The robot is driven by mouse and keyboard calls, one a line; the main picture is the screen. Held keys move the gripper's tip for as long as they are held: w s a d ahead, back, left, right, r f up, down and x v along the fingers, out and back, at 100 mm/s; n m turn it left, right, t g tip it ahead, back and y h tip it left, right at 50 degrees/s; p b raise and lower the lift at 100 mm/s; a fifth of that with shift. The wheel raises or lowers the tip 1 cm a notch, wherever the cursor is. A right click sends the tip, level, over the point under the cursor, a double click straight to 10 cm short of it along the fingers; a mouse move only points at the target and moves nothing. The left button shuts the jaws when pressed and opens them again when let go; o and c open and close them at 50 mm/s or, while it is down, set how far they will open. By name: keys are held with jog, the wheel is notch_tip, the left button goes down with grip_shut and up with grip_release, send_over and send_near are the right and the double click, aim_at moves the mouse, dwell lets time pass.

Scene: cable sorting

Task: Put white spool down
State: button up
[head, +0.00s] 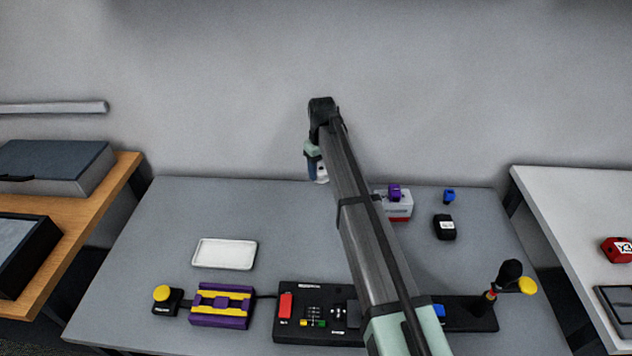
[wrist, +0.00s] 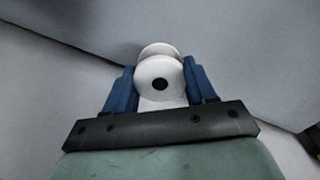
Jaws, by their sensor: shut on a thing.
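Whether the spool touches the table cannot be told. My arm hides part of the table to the right of the spool.
A white tray (head: 225,254) lies at left. A purple and yellow block (head: 222,306) and a black control panel (head: 318,325) stand at the front. A grey and red box (head: 399,212), a black box (head: 444,227) and a small blue piece (head: 449,196) stand right of my arm. The table's back left is clear.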

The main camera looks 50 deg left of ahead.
jog(key=r+n, duration=0.1)
jog(key=n, duration=0.1)
send_over(279, 201)
notch_tip(279, 201, down, 10)
jog(key=shift+a+r, duration=0.1)
dwell(0.3)
jog(key=o, duration=1)
jog(key=shift+o, duration=0.2)
notch_tip(279, 201, up, 12)
dwell(0.4)
